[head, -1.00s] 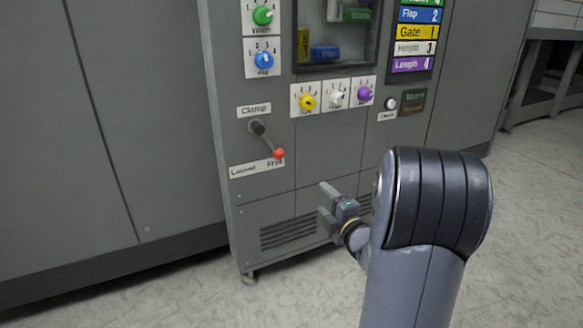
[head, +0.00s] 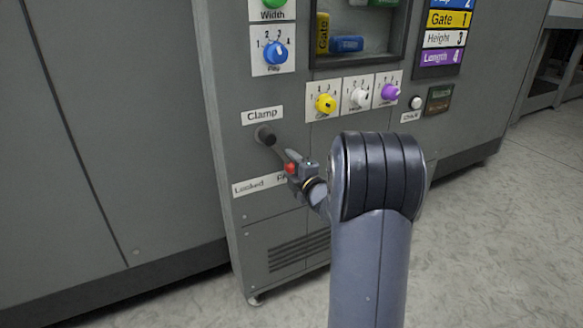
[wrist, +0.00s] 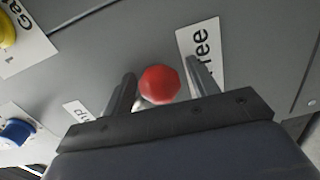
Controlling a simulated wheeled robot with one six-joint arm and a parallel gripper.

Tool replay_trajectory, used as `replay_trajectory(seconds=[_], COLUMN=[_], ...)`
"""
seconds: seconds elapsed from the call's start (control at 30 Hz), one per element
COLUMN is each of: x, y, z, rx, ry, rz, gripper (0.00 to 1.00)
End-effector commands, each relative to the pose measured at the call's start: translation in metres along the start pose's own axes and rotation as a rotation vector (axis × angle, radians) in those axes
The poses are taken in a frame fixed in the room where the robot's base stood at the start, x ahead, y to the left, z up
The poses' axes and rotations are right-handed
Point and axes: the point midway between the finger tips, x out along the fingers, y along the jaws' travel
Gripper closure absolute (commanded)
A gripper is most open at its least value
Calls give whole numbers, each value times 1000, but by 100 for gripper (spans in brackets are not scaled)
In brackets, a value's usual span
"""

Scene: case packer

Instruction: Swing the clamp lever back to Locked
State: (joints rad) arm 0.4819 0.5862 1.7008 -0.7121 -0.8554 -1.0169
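The clamp lever (head: 275,147) is on the grey cabinet front, below the Clamp label (head: 262,115). It slants down to the right from its dark pivot, and its red knob (head: 291,168) is at the Free end. The Locked label (head: 253,186) is to the left, and the Free label (wrist: 208,62) shows in the wrist view. My gripper (head: 297,166) is at the knob. In the wrist view the red knob (wrist: 159,84) lies between the two spread fingers, with a visible gap at least on the right. The gripper is open.
Above are a yellow dial (head: 325,103), a white dial (head: 359,97), a purple dial (head: 390,91) and a blue Flap dial (head: 276,53). A round button (head: 416,102) is to the right. The cabinet front left of the lever is clear.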

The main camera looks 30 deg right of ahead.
Motion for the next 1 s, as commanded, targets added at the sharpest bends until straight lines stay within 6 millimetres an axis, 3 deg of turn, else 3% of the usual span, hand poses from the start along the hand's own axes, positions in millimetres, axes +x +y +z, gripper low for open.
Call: replay_trajectory(seconds=[0.67,1.0], x=[0,5], y=[-1,-4], z=[-1,8], rx=[-2,39], ry=[2,3], rz=[-3,-6], gripper=[100,100])
